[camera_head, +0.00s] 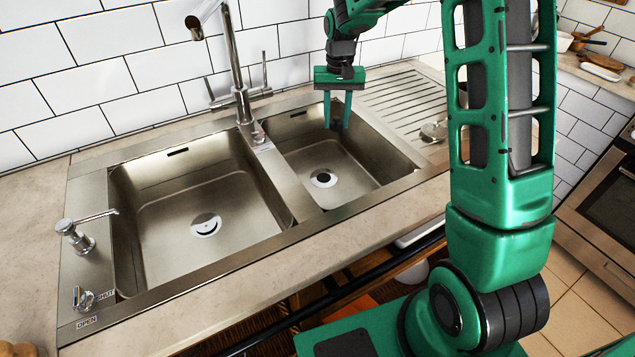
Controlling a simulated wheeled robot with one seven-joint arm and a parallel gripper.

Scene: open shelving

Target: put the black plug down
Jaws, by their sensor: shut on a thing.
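My green gripper (337,124) points down over the back of the right, smaller sink basin (375,158). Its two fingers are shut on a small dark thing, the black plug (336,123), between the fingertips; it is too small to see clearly. The gripper is above the basin floor, behind the right drain (323,178). This drain shows a pale ring with a dark centre. The larger left basin (150,205) has its own pale drain (206,225).
A tall metal faucet (240,85) stands behind the divider between the basins. A soap dispenser (78,236) and a small knob (83,297) stand at left. The front counter (250,292) is clear.

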